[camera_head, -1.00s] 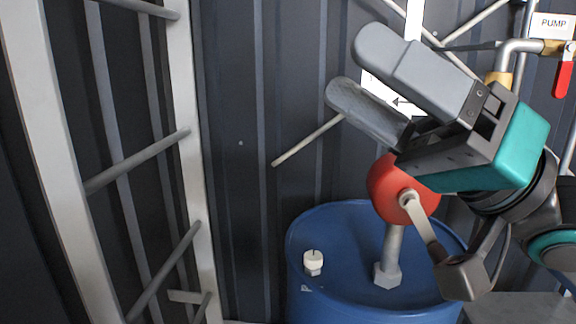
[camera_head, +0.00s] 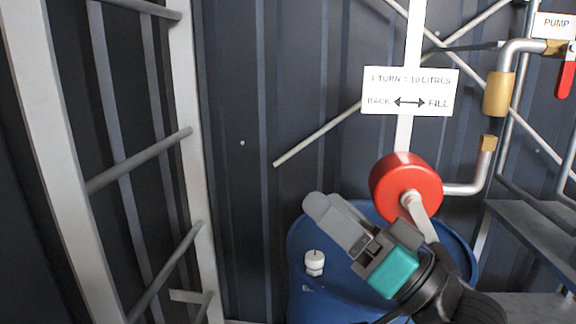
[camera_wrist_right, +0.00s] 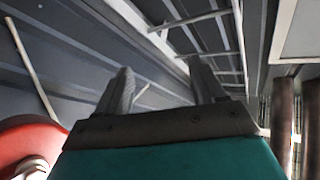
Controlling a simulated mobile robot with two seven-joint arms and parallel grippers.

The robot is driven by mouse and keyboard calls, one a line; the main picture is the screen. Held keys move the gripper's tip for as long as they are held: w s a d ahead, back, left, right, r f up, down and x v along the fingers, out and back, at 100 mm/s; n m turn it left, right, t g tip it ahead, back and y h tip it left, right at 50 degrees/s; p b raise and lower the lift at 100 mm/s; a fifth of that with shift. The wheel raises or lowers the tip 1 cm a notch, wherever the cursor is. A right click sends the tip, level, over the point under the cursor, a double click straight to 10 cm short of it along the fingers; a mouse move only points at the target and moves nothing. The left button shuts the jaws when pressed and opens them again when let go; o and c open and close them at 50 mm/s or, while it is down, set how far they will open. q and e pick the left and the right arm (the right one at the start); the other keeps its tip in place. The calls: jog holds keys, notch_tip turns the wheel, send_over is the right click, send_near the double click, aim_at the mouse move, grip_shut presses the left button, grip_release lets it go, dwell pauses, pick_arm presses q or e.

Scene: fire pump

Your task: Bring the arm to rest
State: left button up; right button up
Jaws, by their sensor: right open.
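My right gripper (camera_head: 325,217) is in front of the blue drum in the head view, below and left of the red pump head, with its fingers pointing up and left. In the right wrist view its two fingers (camera_wrist_right: 160,88) stand apart with nothing between them. The red pump head (camera_head: 405,185) with its pale crank arm (camera_head: 420,217) sits above the drum. The red pump head also shows at the left edge of the right wrist view (camera_wrist_right: 30,135). My forearm hides the crank's lower end. My left gripper is not in view.
The blue drum (camera_head: 300,240) carries a white cap (camera_head: 314,263). A white ladder (camera_head: 190,150) stands at the left. A sign (camera_head: 410,91) hangs above the pump. Pipework with a red valve lever (camera_head: 565,79) and a grey shelf (camera_head: 535,235) are at the right.

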jog(key=d+f+h, duration=0.5)
jog(key=f, duration=0.7)
jog(key=d+f+h, duration=0.4)
jog(key=f, duration=0.8)
jog(key=s+d+f+n+g+h, duration=0.25)
jog(key=s+d+f, duration=0.3)
jog(key=f, duration=0.35)
jog(key=s+d+f+n+g+h, duration=0.1)
jog(key=s+d+f+g+h, duration=0.1)
jog(key=s+d+f+h, duration=0.45)
pick_arm(q)
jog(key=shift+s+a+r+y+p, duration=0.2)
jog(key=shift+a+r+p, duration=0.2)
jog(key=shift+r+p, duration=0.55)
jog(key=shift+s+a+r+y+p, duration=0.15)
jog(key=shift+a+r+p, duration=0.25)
jog(key=shift+p, duration=0.95)
pick_arm(e)
jog(key=a+r+m+y, duration=0.1)
jog(key=a+m+y, duration=0.1)
jog(key=a+m, duration=0.3)
jog(key=shift+s+a+t+y, duration=0.2)
jog(key=shift+a+t+y, duration=0.15)
jog(key=shift+a, duration=1.75)
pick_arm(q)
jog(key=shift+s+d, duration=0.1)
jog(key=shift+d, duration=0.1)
